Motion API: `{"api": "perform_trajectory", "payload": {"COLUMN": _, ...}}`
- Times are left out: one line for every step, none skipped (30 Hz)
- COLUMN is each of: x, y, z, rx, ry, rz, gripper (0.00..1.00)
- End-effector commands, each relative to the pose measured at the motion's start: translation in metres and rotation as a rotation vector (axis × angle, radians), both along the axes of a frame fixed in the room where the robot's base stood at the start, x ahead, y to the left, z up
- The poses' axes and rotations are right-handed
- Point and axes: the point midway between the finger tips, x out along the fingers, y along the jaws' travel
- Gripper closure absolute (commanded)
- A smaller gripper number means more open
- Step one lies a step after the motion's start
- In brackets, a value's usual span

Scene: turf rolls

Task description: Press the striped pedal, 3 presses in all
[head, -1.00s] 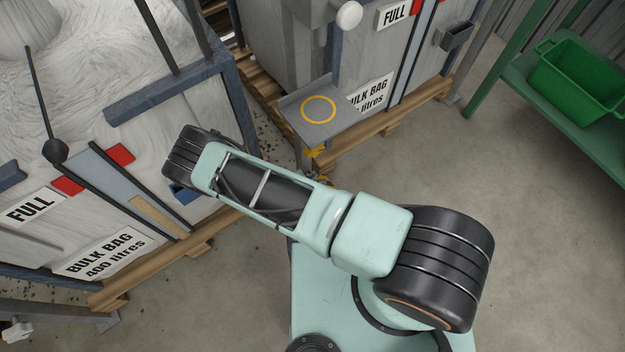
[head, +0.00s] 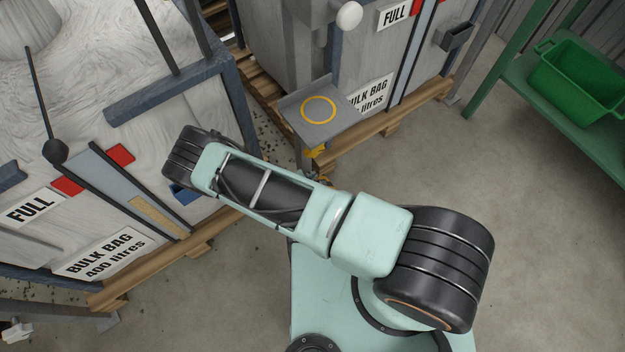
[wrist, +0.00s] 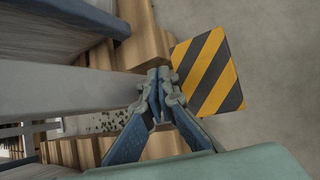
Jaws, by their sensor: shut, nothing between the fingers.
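The striped pedal (wrist: 212,75) is a flat plate with yellow and dark diagonal stripes, in the upper middle right of the wrist view. A small yellow part (head: 317,152) under the grey shelf in the head view may be a bit of it; my arm hides most of that area. My gripper (wrist: 159,74) is shut and empty in the wrist view. Its fingertips appear at the pedal's left edge. I cannot tell whether they touch it.
A grey shelf with a yellow ring (head: 318,109) stands on a post before a bulk-bag frame. A second bulk bag (head: 150,185) on a wooden pallet is at left. A green bin (head: 575,80) sits on a green rack at right. Concrete floor (head: 545,220) is clear at right.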

Motion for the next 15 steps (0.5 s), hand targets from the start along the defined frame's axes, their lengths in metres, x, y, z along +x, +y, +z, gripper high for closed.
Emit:
{"api": "perform_trajectory", "payload": {"x": -0.0001, "y": -0.0003, "z": -0.0011, "rx": 0.000, "ry": 0.001, "rz": -0.001, "gripper": 1.00}}
{"api": "perform_trajectory", "payload": {"x": -0.0002, "y": -0.0003, "z": -0.0018, "rx": 0.000, "ry": 0.001, "rz": -0.001, "gripper": 1.00}}
{"api": "perform_trajectory", "payload": {"x": -0.0003, "y": -0.0006, "z": -0.0032, "rx": 0.000, "ry": 0.001, "rz": -0.001, "gripper": 1.00}}
{"api": "perform_trajectory", "payload": {"x": -0.0003, "y": -0.0006, "z": -0.0043, "rx": 0.001, "ry": 0.000, "rz": -0.002, "gripper": 1.00}}
{"api": "perform_trajectory", "payload": {"x": -0.0004, "y": -0.0006, "z": -0.0054, "rx": 0.001, "ry": 0.000, "rz": -0.002, "gripper": 1.00}}
{"api": "perform_trajectory", "payload": {"x": -0.0003, "y": -0.0006, "z": -0.0069, "rx": 0.001, "ry": -0.001, "rz": -0.001, "gripper": 1.00}}
{"api": "perform_trajectory", "payload": {"x": -0.0005, "y": -0.0005, "z": -0.0079, "rx": 0.001, "ry": 0.000, "rz": -0.001, "gripper": 1.00}}
{"api": "perform_trajectory", "payload": {"x": -0.0006, "y": -0.0005, "z": -0.0085, "rx": 0.001, "ry": -0.001, "rz": -0.001, "gripper": 1.00}}
{"api": "perform_trajectory", "payload": {"x": -0.0006, "y": -0.0005, "z": -0.0089, "rx": 0.001, "ry": -0.001, "rz": -0.001, "gripper": 1.00}}
{"api": "perform_trajectory", "payload": {"x": -0.0007, "y": -0.0004, "z": -0.0089, "rx": 0.001, "ry": 0.000, "rz": -0.001, "gripper": 1.00}}
{"api": "perform_trajectory", "payload": {"x": -0.0007, "y": -0.0003, "z": -0.0088, "rx": 0.001, "ry": 0.000, "rz": -0.001, "gripper": 1.00}}
{"api": "perform_trajectory", "payload": {"x": -0.0006, "y": -0.0003, "z": -0.0086, "rx": 0.001, "ry": 0.000, "rz": -0.001, "gripper": 1.00}}
{"api": "perform_trajectory", "payload": {"x": -0.0007, "y": -0.0003, "z": -0.0085, "rx": 0.001, "ry": 0.000, "rz": -0.001, "gripper": 1.00}}
{"api": "perform_trajectory", "payload": {"x": -0.0007, "y": -0.0003, "z": -0.0085, "rx": 0.001, "ry": 0.000, "rz": -0.001, "gripper": 1.00}}
{"api": "perform_trajectory", "payload": {"x": -0.0007, "y": -0.0003, "z": -0.0085, "rx": 0.001, "ry": 0.000, "rz": -0.001, "gripper": 1.00}}
